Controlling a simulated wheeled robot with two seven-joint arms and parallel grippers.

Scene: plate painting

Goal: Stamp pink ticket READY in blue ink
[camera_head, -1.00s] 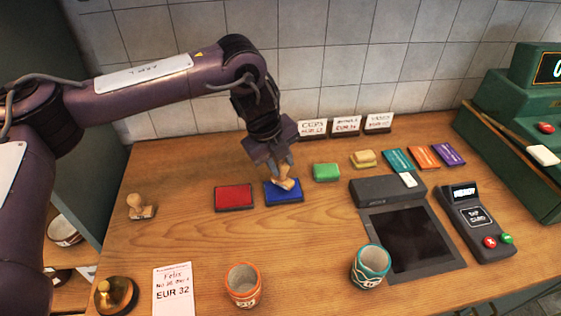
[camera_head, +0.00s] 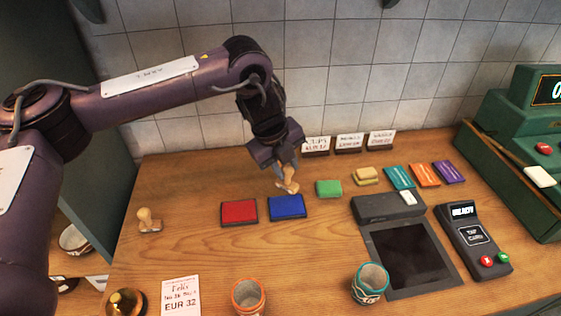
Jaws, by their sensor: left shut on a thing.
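My left gripper (camera_head: 285,167) is shut on a wooden-handled stamp (camera_head: 289,185). It holds the stamp, slightly tilted, just above the back edge of the blue ink pad (camera_head: 287,208). A red ink pad (camera_head: 239,212) lies to the left of the blue one. A second wooden stamp (camera_head: 148,222) stands farther left on the counter. A pale paper ticket (camera_head: 180,297) marked Felix and EUR 32 lies at the front left, partly cut off by the picture's edge; no clear pink shows on it. The stamp's face is hidden. My right gripper is not in view.
A brass bell (camera_head: 126,304), an orange-rimmed cup (camera_head: 248,298) and a teal-rimmed cup (camera_head: 369,283) stand along the front. A green block (camera_head: 328,188), a dark pad device (camera_head: 412,252) and a card terminal (camera_head: 472,240) are on the right. Bare wood lies between pads and ticket.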

